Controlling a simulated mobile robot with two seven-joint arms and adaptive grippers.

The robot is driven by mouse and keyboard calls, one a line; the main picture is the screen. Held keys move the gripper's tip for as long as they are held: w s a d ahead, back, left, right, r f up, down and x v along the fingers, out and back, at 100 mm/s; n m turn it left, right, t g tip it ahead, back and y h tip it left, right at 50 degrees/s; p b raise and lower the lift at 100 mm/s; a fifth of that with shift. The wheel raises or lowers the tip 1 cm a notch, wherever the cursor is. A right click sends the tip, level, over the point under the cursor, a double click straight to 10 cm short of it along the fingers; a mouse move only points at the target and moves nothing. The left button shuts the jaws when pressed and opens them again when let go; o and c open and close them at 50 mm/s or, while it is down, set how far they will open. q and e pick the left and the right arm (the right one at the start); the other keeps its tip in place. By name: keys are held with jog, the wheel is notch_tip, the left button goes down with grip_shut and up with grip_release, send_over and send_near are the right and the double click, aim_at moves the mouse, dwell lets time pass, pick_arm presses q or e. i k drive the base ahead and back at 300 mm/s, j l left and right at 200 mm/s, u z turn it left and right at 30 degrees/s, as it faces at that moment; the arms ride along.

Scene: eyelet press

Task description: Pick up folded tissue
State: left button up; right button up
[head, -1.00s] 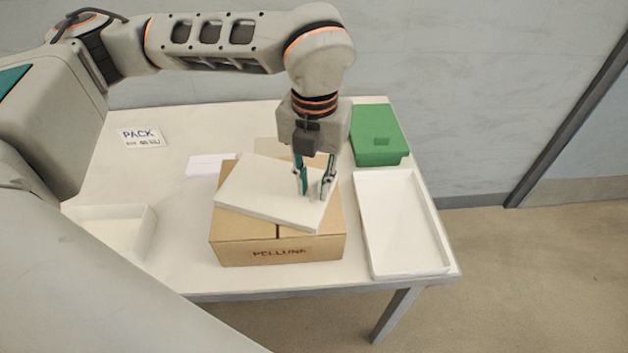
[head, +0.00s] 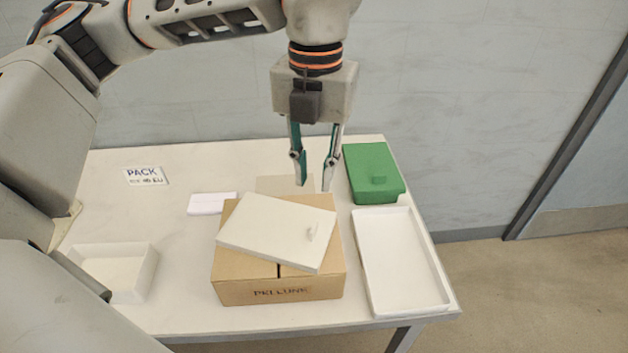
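A small flat white item that looks like the folded tissue (head: 212,203) lies on the table just left of the carton. My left gripper (head: 314,184) is open and empty, pointing down above the back right part of the carton. It is well to the right of the tissue and apart from it. My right gripper is not in view.
A green box (head: 372,170) and a shallow white tray (head: 368,285) stand at right. A white bin (head: 145,275) and a PACK card (head: 146,176) are at left.

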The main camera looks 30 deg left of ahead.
aim_at(203, 203)
jog(key=k, duration=1)
